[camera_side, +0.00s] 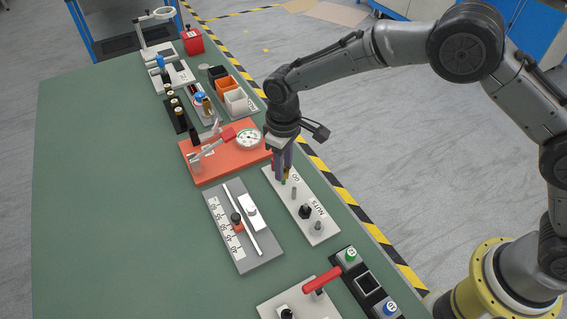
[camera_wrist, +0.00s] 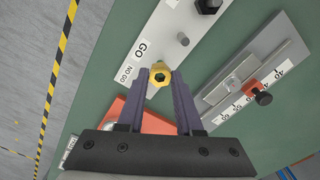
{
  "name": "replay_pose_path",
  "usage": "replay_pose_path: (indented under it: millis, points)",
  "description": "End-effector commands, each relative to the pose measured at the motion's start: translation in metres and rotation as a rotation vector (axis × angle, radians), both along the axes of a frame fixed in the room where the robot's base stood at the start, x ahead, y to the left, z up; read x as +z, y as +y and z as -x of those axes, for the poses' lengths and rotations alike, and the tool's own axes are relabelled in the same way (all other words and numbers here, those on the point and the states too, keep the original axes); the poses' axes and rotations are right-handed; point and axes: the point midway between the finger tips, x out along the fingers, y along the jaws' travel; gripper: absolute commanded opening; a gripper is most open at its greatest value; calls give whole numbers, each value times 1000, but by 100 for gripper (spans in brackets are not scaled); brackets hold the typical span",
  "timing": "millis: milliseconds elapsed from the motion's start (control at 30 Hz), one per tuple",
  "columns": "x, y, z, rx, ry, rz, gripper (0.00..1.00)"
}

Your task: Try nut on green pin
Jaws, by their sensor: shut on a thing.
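My gripper (camera_side: 284,172) is shut on a brass-yellow nut (camera_wrist: 160,70), held between its fingertips in the wrist view. The white nut plate (camera_side: 326,232) lies below, with GO and NUTS labels. In the side view the nut is mostly hidden by the fingers, at the plate's far end. A bit of green, likely the green pin (camera_side: 284,182), shows right under the fingertips. In the wrist view the green pin is hidden, and the GO and NO GO labels lie beside the nut. I cannot tell whether the nut touches the pin or is around it.
A bare grey pin (camera_side: 294,193), a black nut (camera_side: 305,211) and a grey nut (camera_side: 318,227) stand along the same plate. An orange gauge board (camera_side: 207,171) lies just beyond. A grey slide gauge plate (camera_side: 256,258) lies to the left. The table's left side is clear.

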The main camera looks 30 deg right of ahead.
Motion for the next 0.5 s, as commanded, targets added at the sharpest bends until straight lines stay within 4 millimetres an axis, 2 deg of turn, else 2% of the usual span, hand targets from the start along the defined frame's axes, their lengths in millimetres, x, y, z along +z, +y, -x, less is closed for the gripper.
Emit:
replay_pose_path:
  millis: [500]
  points:
    - [-6, 0, 0, 0, 1, 0, 0]
